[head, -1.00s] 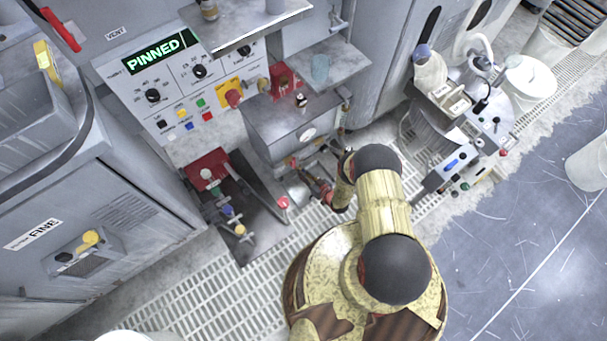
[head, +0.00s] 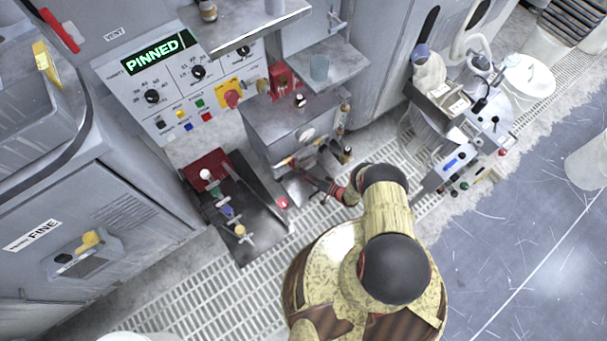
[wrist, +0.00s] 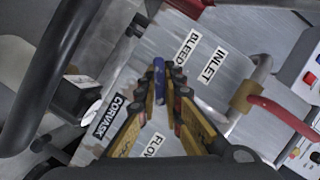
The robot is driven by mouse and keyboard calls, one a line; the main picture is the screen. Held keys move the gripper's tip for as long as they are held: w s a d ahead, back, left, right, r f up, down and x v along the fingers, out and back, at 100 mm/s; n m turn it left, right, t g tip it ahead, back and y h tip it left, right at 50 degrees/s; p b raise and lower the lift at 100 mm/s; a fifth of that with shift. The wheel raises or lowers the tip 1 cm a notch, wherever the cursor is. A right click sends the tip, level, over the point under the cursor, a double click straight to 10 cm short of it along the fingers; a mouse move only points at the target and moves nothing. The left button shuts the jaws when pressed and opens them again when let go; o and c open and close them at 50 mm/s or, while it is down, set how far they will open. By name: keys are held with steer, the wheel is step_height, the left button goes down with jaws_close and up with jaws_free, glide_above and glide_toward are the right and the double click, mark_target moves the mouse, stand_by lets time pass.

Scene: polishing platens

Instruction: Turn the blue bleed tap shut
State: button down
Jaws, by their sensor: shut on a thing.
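The blue bleed tap (wrist: 160,72) shows in the wrist view as a narrow blue handle below the BLEED label. My gripper (wrist: 164,88) has its yellow fingers closed on the handle, one on each side. The handle stands roughly upright in this view, and its lower part is partly hidden between the fingers. The tap is on a pale metal plate (wrist: 215,95) that also bears INLET, FLOW and CORVASK labels. In the head view my gripper reaches to the front of the grey metal box (head: 290,122), and the tap cannot be made out there.
A red hose (wrist: 280,115) with a brass fitting runs at the right of the wrist view. A dark tray (head: 262,238) with several coloured-topped parts stands left of my gripper in the head view. A control panel reads PINNED (head: 155,53). Open floor (head: 500,260) lies at the right.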

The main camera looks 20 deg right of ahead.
steer(key=shift+d+m, duration=0.1)
steer(key=shift+m, duration=0.3)
steer(key=c, duration=1.9)
jaws_free()
steer(key=v, duration=1.2)
steer(key=shift+f, duration=0.15)
